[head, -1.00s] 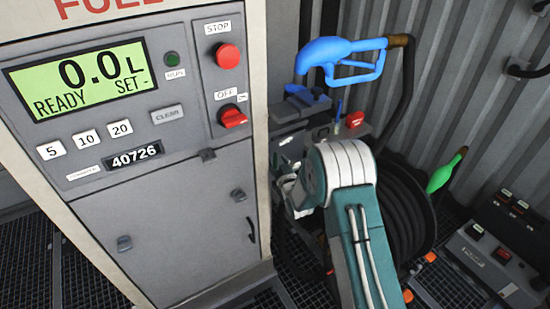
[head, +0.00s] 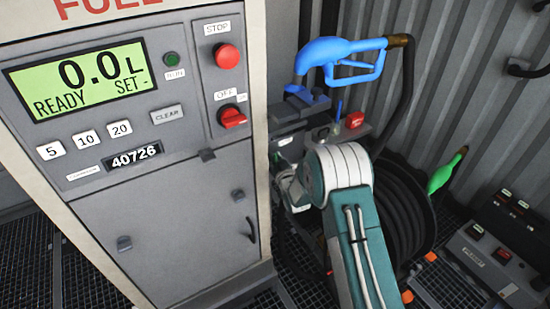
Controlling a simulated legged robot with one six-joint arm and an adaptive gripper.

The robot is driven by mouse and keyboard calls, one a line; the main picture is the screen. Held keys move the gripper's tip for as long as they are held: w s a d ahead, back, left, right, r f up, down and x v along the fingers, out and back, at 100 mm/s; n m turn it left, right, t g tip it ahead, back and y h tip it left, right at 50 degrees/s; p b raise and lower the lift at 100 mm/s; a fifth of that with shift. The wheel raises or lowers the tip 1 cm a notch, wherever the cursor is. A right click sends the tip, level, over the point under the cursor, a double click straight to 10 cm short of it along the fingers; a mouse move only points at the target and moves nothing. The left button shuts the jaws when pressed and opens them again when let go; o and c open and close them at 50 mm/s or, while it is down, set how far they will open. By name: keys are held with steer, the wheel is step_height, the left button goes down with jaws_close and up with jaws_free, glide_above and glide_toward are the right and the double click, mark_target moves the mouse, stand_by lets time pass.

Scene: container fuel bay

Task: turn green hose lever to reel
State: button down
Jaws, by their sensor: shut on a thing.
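My gripper (head: 288,188) is partly in view beyond the white and teal arm, low beside the pump cabinet's right edge. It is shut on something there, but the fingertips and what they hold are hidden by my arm.
The fuel cabinet (head: 165,225) with its lit display (head: 80,78) fills the left. A blue nozzle (head: 340,55) hangs above the reel. A red knob (head: 354,119) sits below it. A grey control box (head: 497,258) stands at the right on the grating floor.

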steer(key=shift+d, duration=0.1)
steer(key=w+d+f+m+g+y, duration=0.1)
steer(key=w+d+f+m+g, duration=0.2)
steer(key=m, duration=1.2)
steer(key=shift+w+d+f+m+g+y, duration=0.35)
steer(key=shift+w+d+f, duration=0.3)
steer(key=shift+d+f, duration=1.35)
steer(key=shift+a+f, duration=0.4)
steer(key=shift+a, duration=0.05)
steer(key=c, duration=0.5)
jaws_free()
steer(key=shift+c, duration=0.2)
